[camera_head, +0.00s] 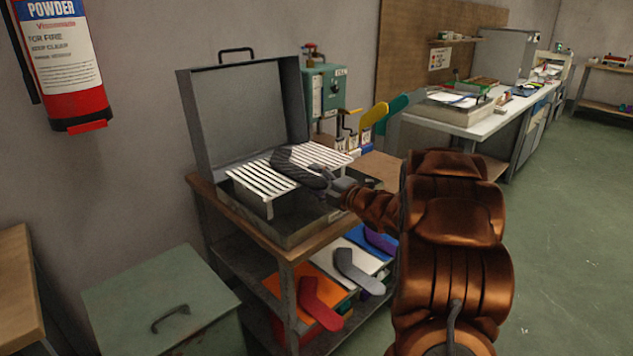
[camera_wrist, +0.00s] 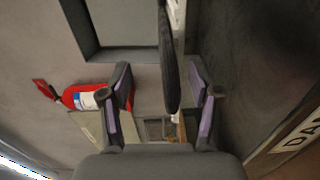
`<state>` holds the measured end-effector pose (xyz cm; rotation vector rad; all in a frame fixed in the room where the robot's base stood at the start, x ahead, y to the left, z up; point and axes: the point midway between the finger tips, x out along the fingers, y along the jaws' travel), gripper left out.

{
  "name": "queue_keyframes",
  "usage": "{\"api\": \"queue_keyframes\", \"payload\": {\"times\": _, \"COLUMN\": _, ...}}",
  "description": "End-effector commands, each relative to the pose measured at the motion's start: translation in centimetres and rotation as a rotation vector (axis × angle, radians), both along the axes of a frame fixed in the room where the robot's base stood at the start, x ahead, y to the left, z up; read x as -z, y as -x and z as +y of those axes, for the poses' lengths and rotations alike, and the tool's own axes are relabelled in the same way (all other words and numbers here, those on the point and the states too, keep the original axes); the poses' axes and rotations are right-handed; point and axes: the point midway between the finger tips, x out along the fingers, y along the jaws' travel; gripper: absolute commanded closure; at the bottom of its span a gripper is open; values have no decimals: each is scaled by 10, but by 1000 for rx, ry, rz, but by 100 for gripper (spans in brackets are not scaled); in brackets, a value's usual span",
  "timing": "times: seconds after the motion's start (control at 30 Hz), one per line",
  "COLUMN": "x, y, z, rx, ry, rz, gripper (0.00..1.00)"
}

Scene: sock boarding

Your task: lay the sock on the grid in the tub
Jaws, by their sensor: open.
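The dark grey sock (camera_head: 292,162) lies across the white slatted grid (camera_head: 262,180), its near end reaching toward my gripper (camera_head: 328,186). The grid sits at the top of the open grey metal tub (camera_head: 290,229), whose lid stands raised behind it. In the wrist view, the sock (camera_wrist: 170,65) shows as a dark, narrow shape between the two spread fingers of my gripper (camera_wrist: 160,80). There is a visible gap on both sides, so the fingers are open and not closed on it. My gripper partly hides the near end of the sock in the head view.
Beside the tub stands a green machine (camera_head: 325,92), with yellow (camera_head: 374,116) and teal (camera_head: 393,108) sock-shaped boards near my arm. Red (camera_head: 319,306) and grey (camera_head: 358,270) boards lie on the lower shelf. A fire extinguisher (camera_head: 65,70) hangs at left; open floor lies right.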

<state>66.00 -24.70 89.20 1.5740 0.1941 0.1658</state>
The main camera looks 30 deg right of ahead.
Motion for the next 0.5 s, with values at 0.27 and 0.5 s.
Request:
{"api": "queue_keyframes", "payload": {"times": 0.27, "x": 3, "y": 0, "z": 0, "rx": 0, "ry": 0, "rz": 0, "gripper": 38}}
{"api": "queue_keyframes", "payload": {"times": 0.5, "x": 9, "y": 0, "z": 0, "rx": 0, "ry": 1, "rz": 1, "gripper": 38}}
